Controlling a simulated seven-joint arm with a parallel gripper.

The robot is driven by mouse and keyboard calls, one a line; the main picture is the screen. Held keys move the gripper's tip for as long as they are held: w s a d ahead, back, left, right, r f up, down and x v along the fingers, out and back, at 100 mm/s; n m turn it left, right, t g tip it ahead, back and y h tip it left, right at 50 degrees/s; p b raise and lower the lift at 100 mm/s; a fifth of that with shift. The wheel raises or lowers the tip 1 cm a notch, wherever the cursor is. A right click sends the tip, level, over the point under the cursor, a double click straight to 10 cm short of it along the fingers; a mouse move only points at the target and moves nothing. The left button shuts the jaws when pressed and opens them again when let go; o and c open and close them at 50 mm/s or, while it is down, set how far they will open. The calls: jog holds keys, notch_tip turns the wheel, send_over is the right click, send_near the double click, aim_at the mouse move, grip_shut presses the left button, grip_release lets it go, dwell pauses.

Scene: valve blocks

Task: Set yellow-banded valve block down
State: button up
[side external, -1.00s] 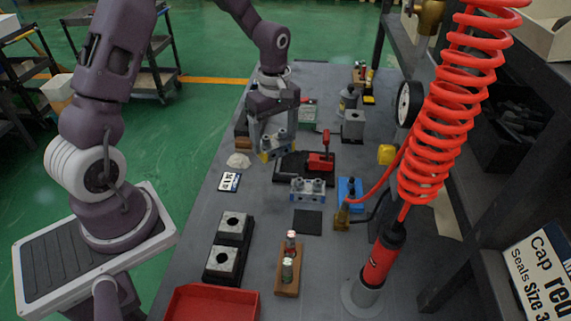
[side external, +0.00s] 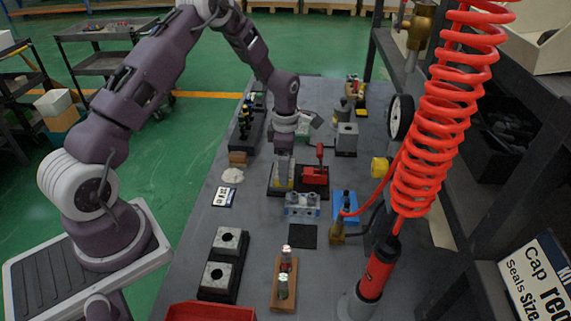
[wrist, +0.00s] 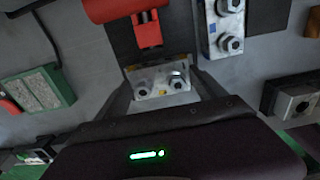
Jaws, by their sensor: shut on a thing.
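The yellow-banded valve block (wrist: 160,82) is a grey metal block with bolt heads on top and yellow at its ends. My gripper (side external: 283,184) is shut on it and points down. In the side view the block (side external: 282,178) is mostly hidden by the fingers, over or on the black plate (side external: 283,192) left of the red clamp (side external: 316,174). In the wrist view it lies beside the black plate's edge, below the red clamp (wrist: 148,30). I cannot tell whether its underside touches anything.
A blue-banded valve block (side external: 302,205) stands just in front, near a black square pad (side external: 303,236). A blue block (side external: 345,203) is at right. Two fixtures (side external: 222,262), a wooden stand (side external: 284,290) and a red tray (side external: 210,312) are nearer. Red coiled hose hangs right.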

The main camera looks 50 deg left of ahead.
jog(key=o, duration=2)
jog(key=shift+f, duration=0.1)
notch_tip(320, 180, up, 19)
jog(key=s+d+m+t, duration=0.1)
jog(key=s+d+m, duration=0.2)
jog(key=m, duration=0.1)
jog(key=s+d+r+m+t, duration=0.2)
jog(key=s+d+r+m, duration=0.2)
jog(key=s+r+m, duration=0.45)
jog(key=s+d+m+t, duration=0.1)
jog(key=s+m, duration=0.3)
jog(key=s, duration=0.1)
jog(key=s+d+r+m, duration=0.1)
jog(key=s+d+m, duration=0.1)
jog(key=s+m, duration=0.3)
jog(key=s+d+r+m+t, duration=0.1)
jog(key=s+m, duration=0.4)
jog(key=s, duration=0.2)
jog(key=shift+s+d+m+t, duration=0.2)
jog(key=shift+d+m+t, duration=0.05)
jog(key=shift+d+t, duration=0.1)
